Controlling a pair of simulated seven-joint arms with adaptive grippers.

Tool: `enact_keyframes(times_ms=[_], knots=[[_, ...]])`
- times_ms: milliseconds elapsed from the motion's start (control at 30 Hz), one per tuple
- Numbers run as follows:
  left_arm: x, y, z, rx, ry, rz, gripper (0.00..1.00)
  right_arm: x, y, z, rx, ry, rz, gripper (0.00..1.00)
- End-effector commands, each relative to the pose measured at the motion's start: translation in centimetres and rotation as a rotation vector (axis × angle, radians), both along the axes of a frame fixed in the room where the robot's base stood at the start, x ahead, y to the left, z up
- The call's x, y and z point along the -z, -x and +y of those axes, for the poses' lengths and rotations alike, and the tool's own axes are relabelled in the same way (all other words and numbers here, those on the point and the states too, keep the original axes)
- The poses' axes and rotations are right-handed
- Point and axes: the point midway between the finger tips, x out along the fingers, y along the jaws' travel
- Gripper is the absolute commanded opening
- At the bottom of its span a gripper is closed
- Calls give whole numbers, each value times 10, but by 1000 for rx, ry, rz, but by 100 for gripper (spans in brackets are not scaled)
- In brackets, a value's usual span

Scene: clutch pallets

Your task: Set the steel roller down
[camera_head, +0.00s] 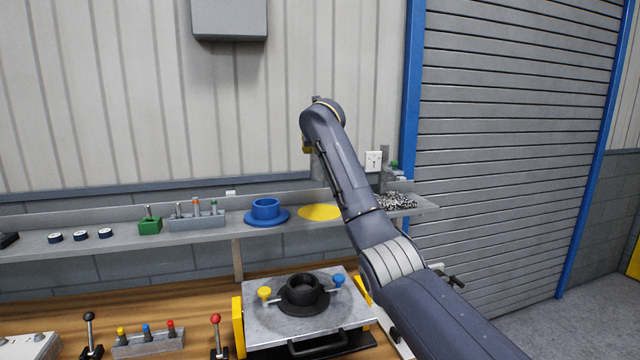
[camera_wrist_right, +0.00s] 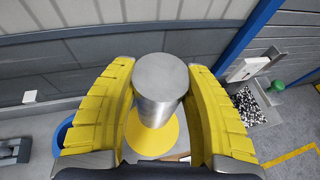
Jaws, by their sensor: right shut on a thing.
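The steel roller (camera_wrist_right: 160,82) is a plain grey cylinder, seen in the right wrist view between the yellow fingers of my right gripper (camera_wrist_right: 160,92), which is shut on it. A flat yellow disc (camera_head: 321,212) lies on the grey shelf (camera_head: 120,238) and shows below the roller in the right wrist view (camera_wrist_right: 152,136). I cannot tell whether the roller's foot touches the disc. In the head view my right arm reaches over the shelf's right part and hides most of its gripper. My left gripper is not in view.
On the shelf, a blue flanged ring (camera_head: 266,212) stands left of the disc and a speckled black-and-white patch (camera_head: 396,201) lies to its right. A green block (camera_head: 150,226) and a grey rack (camera_head: 196,220) stand farther left. A metal fixture (camera_head: 318,325) with a black hub is below.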

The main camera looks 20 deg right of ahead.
Motion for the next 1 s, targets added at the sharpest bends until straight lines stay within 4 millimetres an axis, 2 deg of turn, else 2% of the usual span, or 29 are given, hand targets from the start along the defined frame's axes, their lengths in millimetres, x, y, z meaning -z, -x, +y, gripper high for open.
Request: enact_keyframes(times_ms=[100,300,667,1000], knots=[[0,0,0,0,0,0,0,25,0,0,0,0,0,2],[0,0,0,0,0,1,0,53,0,0,0,1,-3,2],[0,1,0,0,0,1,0,70,0,0,0,1,-2,2],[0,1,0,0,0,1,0,106,0,0,0,1,-2,2]])
